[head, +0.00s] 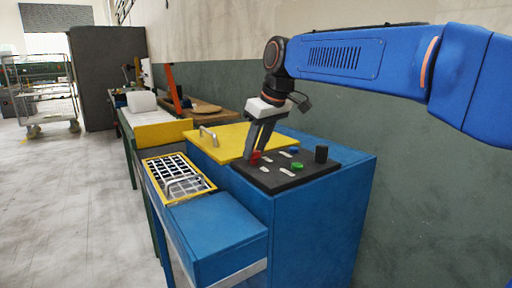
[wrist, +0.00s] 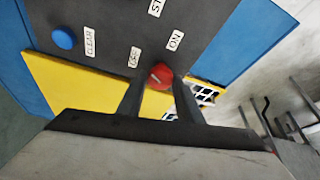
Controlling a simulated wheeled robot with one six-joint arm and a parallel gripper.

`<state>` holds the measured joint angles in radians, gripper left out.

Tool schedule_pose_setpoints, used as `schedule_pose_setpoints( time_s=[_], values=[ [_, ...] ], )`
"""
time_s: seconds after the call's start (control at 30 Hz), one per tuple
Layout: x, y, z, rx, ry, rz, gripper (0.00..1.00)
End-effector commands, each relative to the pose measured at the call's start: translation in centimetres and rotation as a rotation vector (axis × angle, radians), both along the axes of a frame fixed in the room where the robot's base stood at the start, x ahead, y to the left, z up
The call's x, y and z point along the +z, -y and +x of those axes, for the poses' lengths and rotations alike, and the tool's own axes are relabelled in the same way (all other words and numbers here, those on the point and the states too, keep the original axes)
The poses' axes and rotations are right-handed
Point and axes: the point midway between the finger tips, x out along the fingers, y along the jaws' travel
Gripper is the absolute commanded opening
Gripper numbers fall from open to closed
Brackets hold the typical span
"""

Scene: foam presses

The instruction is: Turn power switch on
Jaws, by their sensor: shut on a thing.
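The power switch is a red round knob (wrist: 160,76) with a small light mark on its face, on a dark control panel (wrist: 110,25). In the wrist view, labels OFF and ON stand on either side of it. In the head view, the red knob (head: 256,155) is at the panel's (head: 262,179) back left corner. My gripper (head: 256,155) reaches down to it from above. In the wrist view, its two fingers (wrist: 160,82) are on both sides of the knob and shut on it. The fingers partly cover the knob's sides.
The panel also carries a blue button (head: 294,152), a green button (head: 297,167) and a black upright knob (head: 321,154). A yellow lid with a handle (head: 208,138) lies left of the panel. A yellow-framed grid tray (head: 211,187) is in front.

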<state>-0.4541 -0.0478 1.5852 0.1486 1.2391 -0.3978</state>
Motion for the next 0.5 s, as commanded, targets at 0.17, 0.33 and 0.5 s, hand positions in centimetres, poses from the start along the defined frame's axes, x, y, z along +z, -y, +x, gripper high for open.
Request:
schedule_pose_setpoints(
  time_s=[0.17,0.33,0.5],
  values=[
    [0.02,-0.22,-0.16,-0.163,0.001,0.000,0.10],
    [0.01,-0.31,-0.20,-0.323,0.001,-0.001,0.10],
    [0.01,-0.45,-0.24,-0.485,0.002,0.000,0.10]
  ],
)
